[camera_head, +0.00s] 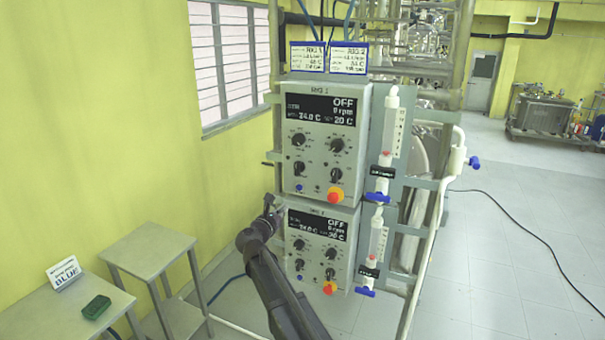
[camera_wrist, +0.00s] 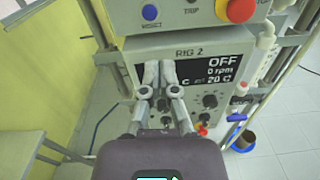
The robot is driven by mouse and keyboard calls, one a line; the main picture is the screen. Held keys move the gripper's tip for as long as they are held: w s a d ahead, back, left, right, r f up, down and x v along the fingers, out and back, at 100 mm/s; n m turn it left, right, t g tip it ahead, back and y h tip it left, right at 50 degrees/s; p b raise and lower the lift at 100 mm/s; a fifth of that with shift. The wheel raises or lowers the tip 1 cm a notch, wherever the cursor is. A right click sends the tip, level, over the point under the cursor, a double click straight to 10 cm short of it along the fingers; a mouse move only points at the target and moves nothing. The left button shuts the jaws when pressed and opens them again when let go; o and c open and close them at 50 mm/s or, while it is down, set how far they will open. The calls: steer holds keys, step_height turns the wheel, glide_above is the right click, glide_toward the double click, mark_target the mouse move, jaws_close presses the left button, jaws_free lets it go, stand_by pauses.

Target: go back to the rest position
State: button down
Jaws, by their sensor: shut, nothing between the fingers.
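My gripper (camera_head: 270,205) is at the left edge of the lower control box, marked RIG 2 (camera_head: 316,244). In the wrist view my gripper (camera_wrist: 160,72) has its two fingertips together and empty. The fingers point at the RIG 2 box (camera_wrist: 205,50) and cover the left part of its front and display. I cannot tell whether they touch it. The RIG 2 display (camera_wrist: 218,70) reads OFF, 0 rpm. The RIG 1 box (camera_head: 320,138) sits directly above, and its display also reads OFF.
Glass tubes with blue valves (camera_head: 378,197) hang right of the boxes on a metal frame. Two small steel tables (camera_head: 150,250) stand at the left by the yellow wall. The floor at the right is mostly clear, with a black cable.

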steer(key=s+d+f+m+g+b, duration=0.1)
steer(key=s+d+f+m+g, duration=0.3)
steer(key=d, duration=0.4)
steer(key=s+d+f+m+g+b, duration=0.1)
steer(key=s+d+f+m+g, duration=0.1)
steer(key=s+d+f+m, duration=0.4)
steer(key=s+d+f+m+g, duration=0.2)
steer(key=d+f+m+g, duration=0.3)
steer(key=d, duration=0.5)
steer(key=s+d+f+m+g+y+b, duration=0.1)
steer(key=s+d+f+m+g+y, duration=0.1)
steer(key=s+m, duration=0.6)
steer(key=s+d+f+m+g+y+b, duration=0.1)
steer(key=s+d+f+m+g+y, duration=0.2)
steer(key=s+m, duration=0.5)
steer(key=s+f+y, duration=0.1)
steer(key=s+f, duration=0.1)
steer(key=s, duration=0.1)
steer(key=shift+d+f+g+y+b, duration=0.3)
steer(key=shift+d+f, duration=0.05)
steer(key=shift+f, duration=0.05)
